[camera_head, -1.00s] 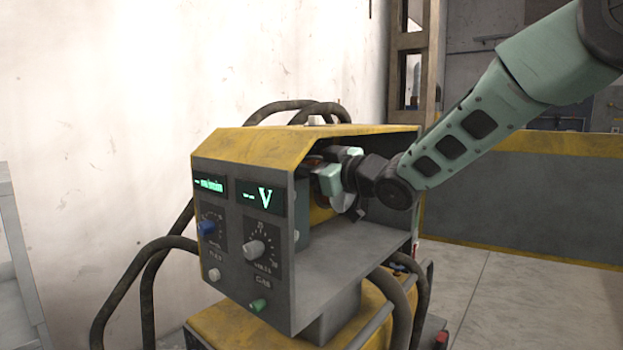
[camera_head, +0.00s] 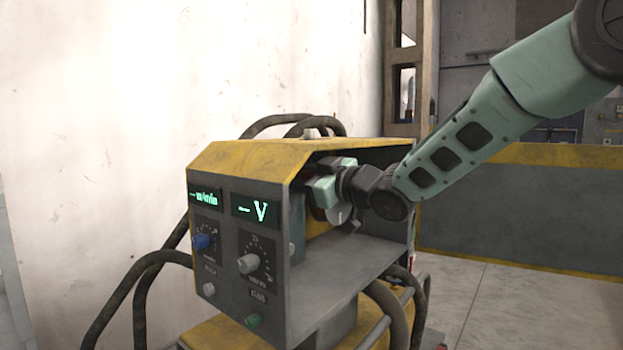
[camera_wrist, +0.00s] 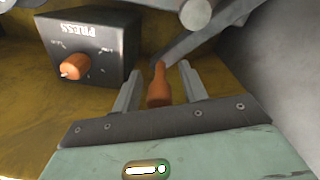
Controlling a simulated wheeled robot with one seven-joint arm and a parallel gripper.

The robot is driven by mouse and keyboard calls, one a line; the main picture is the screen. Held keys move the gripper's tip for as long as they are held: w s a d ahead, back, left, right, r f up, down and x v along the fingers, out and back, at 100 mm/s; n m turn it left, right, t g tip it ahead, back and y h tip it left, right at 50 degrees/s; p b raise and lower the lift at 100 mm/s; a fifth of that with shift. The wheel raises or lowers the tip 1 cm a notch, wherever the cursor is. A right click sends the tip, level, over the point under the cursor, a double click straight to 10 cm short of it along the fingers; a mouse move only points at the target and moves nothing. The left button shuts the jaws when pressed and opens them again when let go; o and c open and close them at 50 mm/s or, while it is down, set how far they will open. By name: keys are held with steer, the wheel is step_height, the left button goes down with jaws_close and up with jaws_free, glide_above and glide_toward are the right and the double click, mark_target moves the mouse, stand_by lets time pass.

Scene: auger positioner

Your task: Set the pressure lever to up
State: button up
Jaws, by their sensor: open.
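In the wrist view a lever with an orange handle (camera_wrist: 158,88) and a grey arm (camera_wrist: 205,37) stands between the two fingers of my gripper (camera_wrist: 157,72). My gripper is open, with a finger on either side of the handle; a gap shows on both sides. An orange knob (camera_wrist: 75,66) sits on a dark box (camera_wrist: 95,45) marked PRESS, whose lettering is upside down here. In the head view my gripper (camera_head: 322,188) is inside the open side of the machine housing (camera_head: 235,158); the lever cannot be made out there.
The housing's yellow roof overhangs my gripper, and its grey floor (camera_head: 345,270) lies below. The front panel has displays and knobs (camera_head: 249,263). Black hoses (camera_head: 125,285) loop at the left. A low yellow-topped wall (camera_head: 520,200) stands behind at the right, with open floor before it.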

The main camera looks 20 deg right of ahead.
steer(key=v, duration=1.7)
steer(key=shift+s+b, duration=0.2)
steer(key=shift+b, duration=0.15)
